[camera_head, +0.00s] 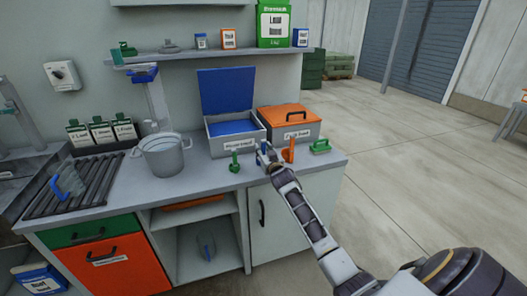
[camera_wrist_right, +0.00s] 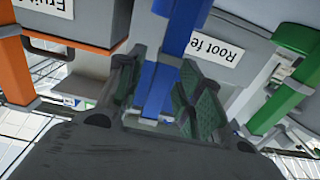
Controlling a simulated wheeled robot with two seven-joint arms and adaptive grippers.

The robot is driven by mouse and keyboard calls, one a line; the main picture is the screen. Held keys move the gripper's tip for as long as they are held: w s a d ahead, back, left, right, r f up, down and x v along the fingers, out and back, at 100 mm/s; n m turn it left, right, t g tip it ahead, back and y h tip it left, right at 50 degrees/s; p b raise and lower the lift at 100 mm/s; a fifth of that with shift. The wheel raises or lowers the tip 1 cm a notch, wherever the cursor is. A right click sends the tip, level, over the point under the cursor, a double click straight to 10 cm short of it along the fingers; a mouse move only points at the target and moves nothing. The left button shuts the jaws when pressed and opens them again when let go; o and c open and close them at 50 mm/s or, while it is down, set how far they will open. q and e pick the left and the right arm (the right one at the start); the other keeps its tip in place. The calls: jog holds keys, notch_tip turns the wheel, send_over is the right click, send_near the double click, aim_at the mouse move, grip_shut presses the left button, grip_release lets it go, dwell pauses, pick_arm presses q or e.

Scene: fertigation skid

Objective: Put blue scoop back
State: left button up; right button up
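The blue scoop (camera_head: 264,146) stands upright at the front of the bench, in front of the open blue-lidded box (camera_head: 221,135). My right gripper (camera_head: 262,157) is at it, and the arm reaches in from the lower right. In the right wrist view the blue scoop's handle (camera_wrist_right: 160,85) runs between the fingers, with the green-padded fingers (camera_wrist_right: 160,105) close against both sides. The scoop's lower end is hidden by the gripper. My left gripper is not in view.
A green scoop (camera_head: 234,162) stands left of the blue one and an orange scoop (camera_head: 290,150) right of it. A shut orange-lidded box (camera_head: 300,131) is behind. A grey pot (camera_head: 163,158) and a green-handled item (camera_head: 320,146) also stand on the bench.

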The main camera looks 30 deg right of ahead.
aim_at(264, 151)
jog(key=shift+r, duration=0.15)
jog(key=shift+p+v, duration=0.3)
jog(key=shift+v, duration=3.5)
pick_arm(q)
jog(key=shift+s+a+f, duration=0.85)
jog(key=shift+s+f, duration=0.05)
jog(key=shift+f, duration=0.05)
pick_arm(e)
jog(key=v, duration=0.4)
jog(key=shift+s, duration=0.25)
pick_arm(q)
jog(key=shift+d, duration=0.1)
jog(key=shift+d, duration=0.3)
